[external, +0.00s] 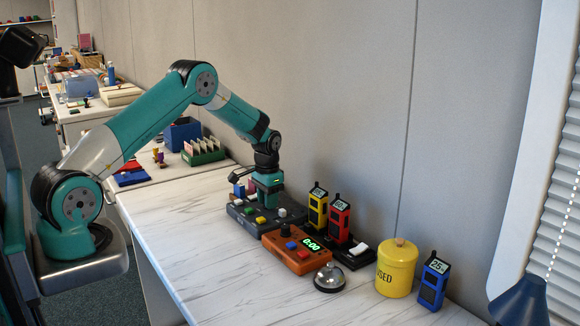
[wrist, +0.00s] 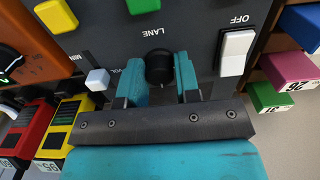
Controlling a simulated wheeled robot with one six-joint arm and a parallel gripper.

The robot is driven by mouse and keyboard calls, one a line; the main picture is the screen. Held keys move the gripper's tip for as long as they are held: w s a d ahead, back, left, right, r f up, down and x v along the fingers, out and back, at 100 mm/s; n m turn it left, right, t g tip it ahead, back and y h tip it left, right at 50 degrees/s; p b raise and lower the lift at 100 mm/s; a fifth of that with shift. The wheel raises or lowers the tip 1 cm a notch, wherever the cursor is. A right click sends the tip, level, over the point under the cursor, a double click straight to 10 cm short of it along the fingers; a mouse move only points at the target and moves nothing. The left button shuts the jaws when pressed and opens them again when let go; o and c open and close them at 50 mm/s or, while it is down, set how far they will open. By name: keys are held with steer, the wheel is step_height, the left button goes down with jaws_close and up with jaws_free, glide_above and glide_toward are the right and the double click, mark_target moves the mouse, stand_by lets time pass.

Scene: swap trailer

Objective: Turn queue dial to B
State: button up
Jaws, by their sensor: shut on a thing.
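A dark control panel (external: 238,216) lies on the white counter near the wall, with coloured buttons on it. My gripper (external: 267,198) points down over its back part. In the wrist view my gripper (wrist: 160,85) has its two teal fingers on either side of a black round knob (wrist: 159,66) and is shut on it. The word LANE is printed on the panel beside this knob. No letter B can be made out, and the knob's pointer is hard to see. The panel face (wrist: 196,52) fills the middle of the wrist view.
A white switch (wrist: 236,52) marked OFF and a pale slider knob (wrist: 97,79) flank the gripper. An orange timer (external: 300,250), a silver bell (external: 329,278), yellow and red handsets (external: 339,219) and a yellow canister (external: 396,268) stand close by. The front counter is clear.

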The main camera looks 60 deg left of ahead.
steer(key=shift+r, duration=0.1)
steer(key=o, duration=0.9)
step_height(320, 180, up, 17)
steer(key=shift+r+b, duration=0.2)
steer(key=shift+b, duration=0.15)
steer(key=s+d+r+n+y+p, duration=0.1)
steer(key=s+r+n, duration=0.1)
steer(key=s+r, duration=0.45)
steer(key=s+r+n+y+p, duration=0.1)
steer(key=s+r+n, duration=0.15)
steer(key=s, duration=1.35)
steer(key=s+n+y+p, duration=0.1)
steer(key=s, duration=0.6)
steer(key=s+d+n+y+p, duration=0.1)
steer(key=s, duration=0.5)
steer(key=shift+s+r+n, duration=0.25)
steer(key=shift+s+r, duration=0.1)
steer(key=shift+s, duration=0.05)
